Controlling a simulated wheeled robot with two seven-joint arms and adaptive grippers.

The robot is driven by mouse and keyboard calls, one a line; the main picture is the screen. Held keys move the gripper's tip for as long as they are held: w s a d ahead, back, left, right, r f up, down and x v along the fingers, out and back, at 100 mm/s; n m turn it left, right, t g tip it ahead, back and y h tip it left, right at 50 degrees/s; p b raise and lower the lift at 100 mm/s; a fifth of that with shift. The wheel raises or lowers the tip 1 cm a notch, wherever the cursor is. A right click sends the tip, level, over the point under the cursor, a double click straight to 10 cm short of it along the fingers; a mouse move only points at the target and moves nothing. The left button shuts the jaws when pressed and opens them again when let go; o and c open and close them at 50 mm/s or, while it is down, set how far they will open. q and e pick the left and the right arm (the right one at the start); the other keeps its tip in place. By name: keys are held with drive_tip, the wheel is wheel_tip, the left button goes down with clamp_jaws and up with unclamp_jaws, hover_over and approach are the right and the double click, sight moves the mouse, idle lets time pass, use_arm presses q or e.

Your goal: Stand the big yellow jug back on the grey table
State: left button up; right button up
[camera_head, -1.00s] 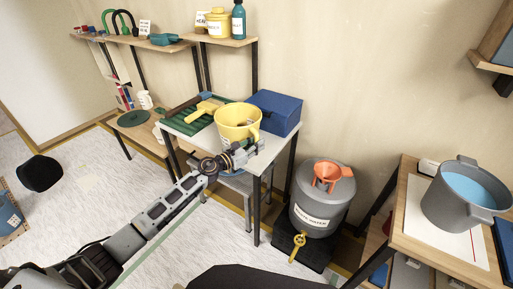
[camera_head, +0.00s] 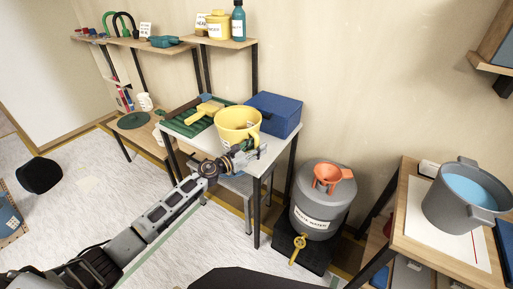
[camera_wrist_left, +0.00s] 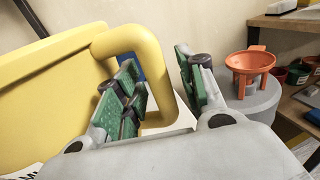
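The big yellow jug (camera_head: 235,126) looks upright at the front of the grey table (camera_head: 197,147) in the head view. Its base is partly hidden by my left gripper (camera_head: 245,155). In the left wrist view the jug (camera_wrist_left: 50,95) fills the left side, its handle (camera_wrist_left: 166,85) looping towards the fingers. My left gripper (camera_wrist_left: 165,90) is open, with the upright part of the handle showing between its fingers. One finger overlaps the handle's opening. I cannot tell whether either finger touches it. My right gripper is not in view.
A green ribbed tray (camera_head: 184,127) with a yellow-handled brush (camera_head: 203,110) lies left of the jug; a blue box (camera_head: 275,113) stands behind right. A grey waste-water bin (camera_head: 320,208) with an orange funnel (camera_head: 328,175) stands right of the table. A grey pot of blue liquid (camera_head: 462,195) is farther right.

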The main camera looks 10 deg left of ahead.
use_arm(q)
drive_tip(key=shift+r, duration=0.15)
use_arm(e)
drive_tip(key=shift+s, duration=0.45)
use_arm(q)
drive_tip(key=shift+s+a, duration=0.1)
drive_tip(key=b+v, duration=0.1)
drive_tip(key=v, duration=1)
drive_tip(key=shift+s+a, duration=0.25)
drive_tip(key=shift+s, duration=0.05)
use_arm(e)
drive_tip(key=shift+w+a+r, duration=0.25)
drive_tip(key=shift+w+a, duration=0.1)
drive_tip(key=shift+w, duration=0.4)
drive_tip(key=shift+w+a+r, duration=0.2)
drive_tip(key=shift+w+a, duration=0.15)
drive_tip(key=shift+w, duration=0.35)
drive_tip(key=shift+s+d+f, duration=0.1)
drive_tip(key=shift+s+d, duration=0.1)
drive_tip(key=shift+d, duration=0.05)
